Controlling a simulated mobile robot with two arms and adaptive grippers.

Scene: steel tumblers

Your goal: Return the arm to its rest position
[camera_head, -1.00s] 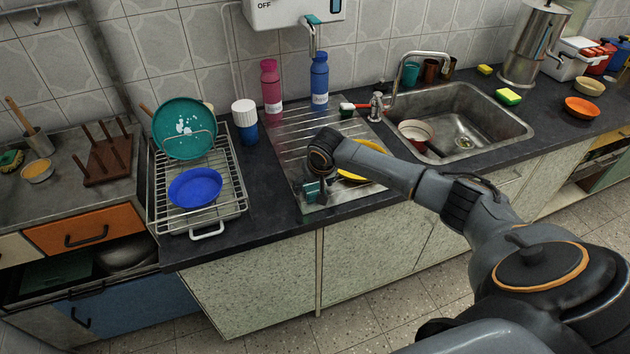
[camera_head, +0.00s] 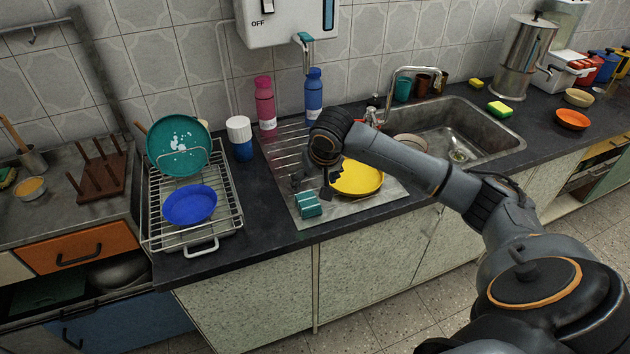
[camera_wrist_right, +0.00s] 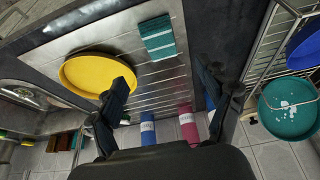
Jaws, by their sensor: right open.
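My right arm comes in from the right in the head view. Its gripper (camera_head: 312,187) hangs above the ribbed steel drainboard (camera_head: 284,150), pointing down. In the right wrist view the two fingers of the gripper (camera_wrist_right: 168,84) are spread apart with nothing between them. My left gripper is not in view.
Pink (camera_head: 265,105) and blue (camera_head: 313,95) bottles stand behind my wrist. The sink (camera_head: 480,125) is right; a wall heater (camera_head: 285,20) hangs above.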

